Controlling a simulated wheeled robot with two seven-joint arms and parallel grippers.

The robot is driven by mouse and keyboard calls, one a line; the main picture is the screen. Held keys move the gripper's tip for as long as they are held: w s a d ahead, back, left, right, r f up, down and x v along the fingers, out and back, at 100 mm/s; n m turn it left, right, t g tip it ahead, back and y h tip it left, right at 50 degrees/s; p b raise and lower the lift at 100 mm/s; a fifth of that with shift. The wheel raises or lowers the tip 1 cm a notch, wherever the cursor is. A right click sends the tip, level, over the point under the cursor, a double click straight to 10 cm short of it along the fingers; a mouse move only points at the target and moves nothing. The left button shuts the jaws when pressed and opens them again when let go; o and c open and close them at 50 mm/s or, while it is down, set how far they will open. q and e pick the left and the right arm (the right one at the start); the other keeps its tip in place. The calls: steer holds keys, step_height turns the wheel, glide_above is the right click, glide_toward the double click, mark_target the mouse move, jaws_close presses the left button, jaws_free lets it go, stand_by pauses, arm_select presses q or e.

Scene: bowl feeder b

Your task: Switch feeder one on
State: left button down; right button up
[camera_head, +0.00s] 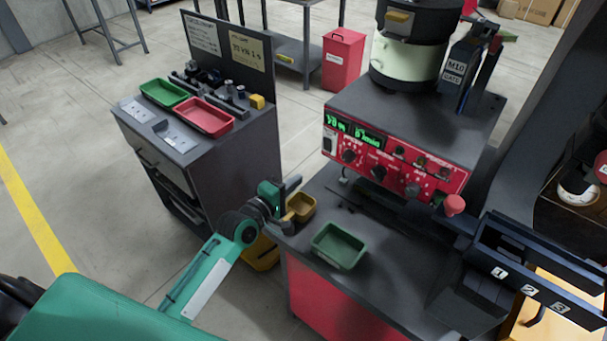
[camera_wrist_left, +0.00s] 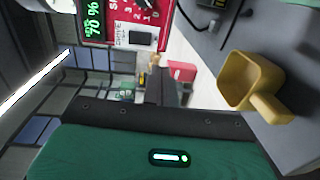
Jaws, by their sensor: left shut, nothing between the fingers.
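The feeder's red control panel (camera_head: 395,160) faces me in the head view, with lit green displays, several knobs and a small switch (camera_head: 329,143) at its left end. In the left wrist view the panel (camera_wrist_left: 112,22) shows at the top, with a black rocker switch (camera_wrist_left: 140,38) in a pale surround. I cannot tell which way the rocker is pressed. The feeder bowl (camera_head: 412,55) sits on the housing above. My left gripper (camera_head: 296,184) is shut and empty, left of and below the panel, apart from the switch. My right gripper is not in view.
A yellow scoop-like tray (camera_head: 301,207) lies close beside my left gripper, and it also shows in the left wrist view (camera_wrist_left: 250,82). A green tray (camera_head: 339,246) sits on the bench. A rail numbered 1, 2, 3 (camera_head: 530,289) stands right. A tool cabinet (camera_head: 225,165) stands left.

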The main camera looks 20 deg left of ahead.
arm_select(q)
steer(key=v, duration=0.2)
steer(key=shift+s+a+f, duration=0.1)
steer(key=shift+s+f, duration=0.15)
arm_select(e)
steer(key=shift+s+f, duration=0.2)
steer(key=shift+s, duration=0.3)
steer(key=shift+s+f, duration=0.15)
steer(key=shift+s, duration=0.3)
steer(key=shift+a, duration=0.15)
